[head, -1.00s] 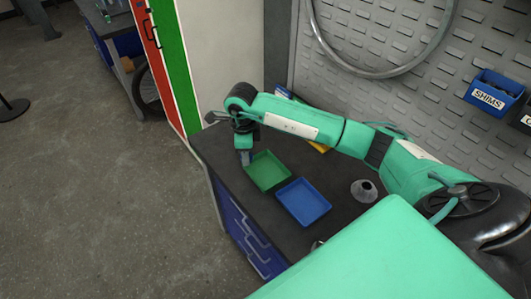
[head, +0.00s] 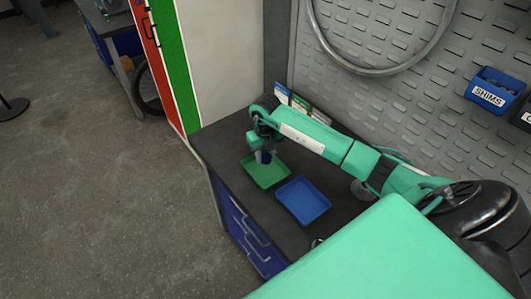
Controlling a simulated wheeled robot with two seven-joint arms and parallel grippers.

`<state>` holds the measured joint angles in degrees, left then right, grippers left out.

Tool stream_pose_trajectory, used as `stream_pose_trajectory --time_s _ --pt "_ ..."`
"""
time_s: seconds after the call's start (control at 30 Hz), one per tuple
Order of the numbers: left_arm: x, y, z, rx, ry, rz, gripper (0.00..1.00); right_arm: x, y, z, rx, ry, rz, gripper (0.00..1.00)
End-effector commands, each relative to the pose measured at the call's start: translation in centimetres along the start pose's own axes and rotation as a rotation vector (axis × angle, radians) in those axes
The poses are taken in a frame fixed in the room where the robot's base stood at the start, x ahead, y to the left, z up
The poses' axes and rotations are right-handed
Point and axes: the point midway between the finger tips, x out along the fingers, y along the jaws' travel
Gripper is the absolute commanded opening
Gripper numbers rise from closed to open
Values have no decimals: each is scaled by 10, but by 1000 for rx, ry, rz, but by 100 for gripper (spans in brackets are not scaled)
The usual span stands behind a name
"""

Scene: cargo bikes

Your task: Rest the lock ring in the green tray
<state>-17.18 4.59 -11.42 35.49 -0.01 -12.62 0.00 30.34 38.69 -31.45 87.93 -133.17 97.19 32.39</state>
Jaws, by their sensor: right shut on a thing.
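The green tray (head: 266,173) lies on the dark workbench, near its left end. My right gripper (head: 264,158) points down over the back part of this tray. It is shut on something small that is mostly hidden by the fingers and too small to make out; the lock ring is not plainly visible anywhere. I cannot tell whether what it holds touches the tray floor. My left gripper is not in view.
A blue tray (head: 303,201) lies right of the green one. A grey cone-like part (head: 361,190) stands behind my right arm, partly hidden. Small boxes (head: 300,104) stand at the bench's back. A blue SHIMS bin (head: 493,92) hangs on the pegboard. The workbench (head: 225,146) has bare room at its left end.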

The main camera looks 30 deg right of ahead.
Motion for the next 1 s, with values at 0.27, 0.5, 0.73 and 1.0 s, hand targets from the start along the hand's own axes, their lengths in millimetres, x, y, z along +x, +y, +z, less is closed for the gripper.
stream_pose_trajectory --time_s 0.27,0.5,0.73,1.0 --pt "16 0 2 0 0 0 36 24 0 0 -1 1 1 0" --pt "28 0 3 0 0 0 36 42 -1 0 -1 1 -1 0" --pt "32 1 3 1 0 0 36 47 0 0 -2 1 0 0" --pt "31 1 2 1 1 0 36 47 0 0 -2 1 0 0"
